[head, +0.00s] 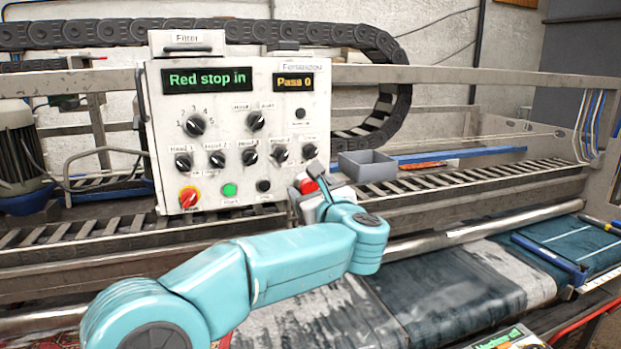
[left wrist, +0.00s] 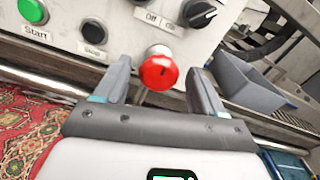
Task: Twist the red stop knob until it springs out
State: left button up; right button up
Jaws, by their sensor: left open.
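The red stop knob (left wrist: 158,70) is a round red mushroom head low on the right of the white control panel (head: 225,125). In the head view the knob (head: 308,186) is partly hidden by my left gripper (head: 316,184). In the left wrist view my left gripper (left wrist: 160,76) is open, with one finger on each side of the knob. I cannot tell whether either finger touches it. The panel's left display (head: 208,81) reads "Red stop in" and the right one (head: 293,83) reads "Pass 0". My right gripper is not in view.
A green start button (head: 229,190) and a red rotary switch (head: 188,198) sit on the panel's lower edge, below several black knobs. A grey open bin (head: 367,166) stands right of the panel. The belt with a wet rug (head: 480,285) runs in front.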

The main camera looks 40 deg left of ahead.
pick_arm(q)
jog(key=shift+a, duration=0.45)
jog(key=shift+w+d, duration=0.1)
